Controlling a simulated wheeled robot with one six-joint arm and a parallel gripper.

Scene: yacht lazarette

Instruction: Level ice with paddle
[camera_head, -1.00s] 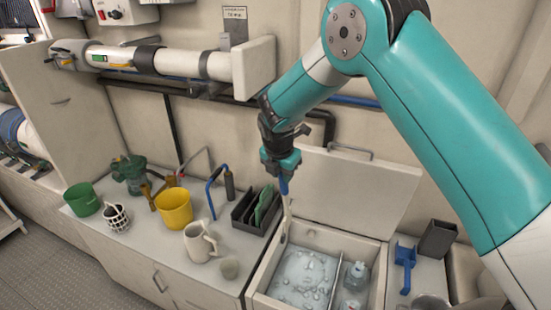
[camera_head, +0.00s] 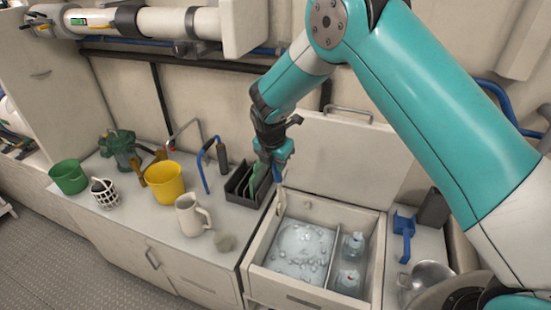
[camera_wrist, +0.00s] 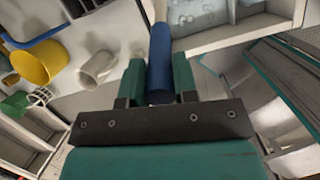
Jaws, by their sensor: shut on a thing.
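My gripper (camera_head: 272,165) is shut on the blue handle of the paddle, which also shows between the jaws in the wrist view (camera_wrist: 160,62). The pale lower part of the paddle (camera_head: 280,198) hangs down at the back left corner of the open ice box (camera_head: 256,268). The paddle's lower end is hard to make out. The ice (camera_head: 303,248) fills the left compartment as a pale, lumpy bed that looks raised toward its middle. The right compartment, behind a thin divider, holds clear bottles (camera_head: 350,245). The box lid (camera_head: 335,155) stands open at the back.
A blue bracket (camera_head: 404,232) and a metal bowl (camera_head: 430,274) are on the right.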

